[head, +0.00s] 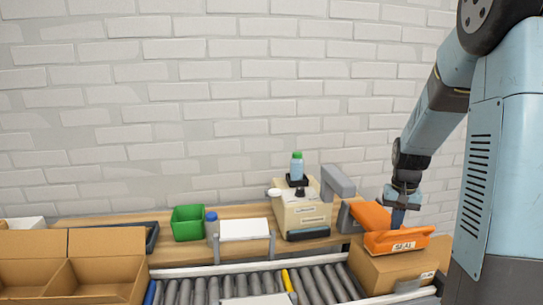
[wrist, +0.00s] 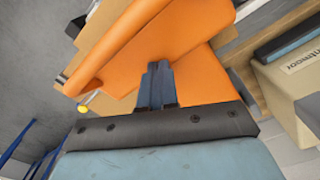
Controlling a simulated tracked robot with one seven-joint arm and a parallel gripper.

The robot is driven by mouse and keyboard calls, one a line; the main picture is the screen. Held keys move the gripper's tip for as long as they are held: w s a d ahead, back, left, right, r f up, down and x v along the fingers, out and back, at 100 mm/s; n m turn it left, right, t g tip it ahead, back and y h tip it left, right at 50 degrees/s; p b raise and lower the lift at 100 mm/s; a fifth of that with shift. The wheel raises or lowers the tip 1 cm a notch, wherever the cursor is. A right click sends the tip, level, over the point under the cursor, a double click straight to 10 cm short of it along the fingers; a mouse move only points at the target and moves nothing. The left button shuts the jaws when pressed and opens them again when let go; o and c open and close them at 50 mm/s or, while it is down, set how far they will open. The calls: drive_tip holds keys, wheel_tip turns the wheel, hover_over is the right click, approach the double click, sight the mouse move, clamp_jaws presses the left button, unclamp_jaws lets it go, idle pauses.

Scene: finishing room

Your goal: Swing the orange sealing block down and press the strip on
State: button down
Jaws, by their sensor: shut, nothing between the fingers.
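The orange sealing block (head: 402,239), labelled SEAL, is low over the top of a closed cardboard box (head: 392,271) at the right of the head view. Its orange arm reaches back to a grey support. Whether the block touches the box I cannot tell. My gripper (head: 398,219) points down at the block, its fingers together with nothing between them. In the wrist view the shut fingers (wrist: 157,75) lie against or just in front of the orange block (wrist: 160,45); exact contact is unclear. The strip is not distinguishable.
A roller conveyor (head: 325,283) runs along the front. A beige machine (head: 303,214) carries a green-capped bottle (head: 297,165). A green bin (head: 187,222), a blue-capped bottle (head: 212,226) and a white panel (head: 244,229) stand left of it. An open cardboard box (head: 108,240) is far left.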

drive_tip(key=shift+f, duration=0.35)
idle(0.9)
drive_tip(key=shift+r, duration=3.5)
drive_tip(key=shift+a+r, duration=0.1)
drive_tip(key=s+a+r+n+t, duration=0.1)
drive_tip(key=s+a+r+t, duration=0.1)
drive_tip(key=s+a+r, duration=0.2)
drive_tip(key=s+a+r+n+t, duration=0.1)
drive_tip(key=s+a+r, duration=0.2)
drive_tip(key=s, duration=0.7)
drive_tip(key=s+a+r+n+t, duration=0.1)
drive_tip(key=s+a+r+t, duration=0.1)
drive_tip(key=s+a+r, duration=0.2)
drive_tip(key=s, duration=0.3)
drive_tip(key=shift+s+a+r+n+t, duration=0.3)
drive_tip(key=shift+s+a+r+n, duration=0.05)
drive_tip(key=shift+s+a+n, duration=0.05)
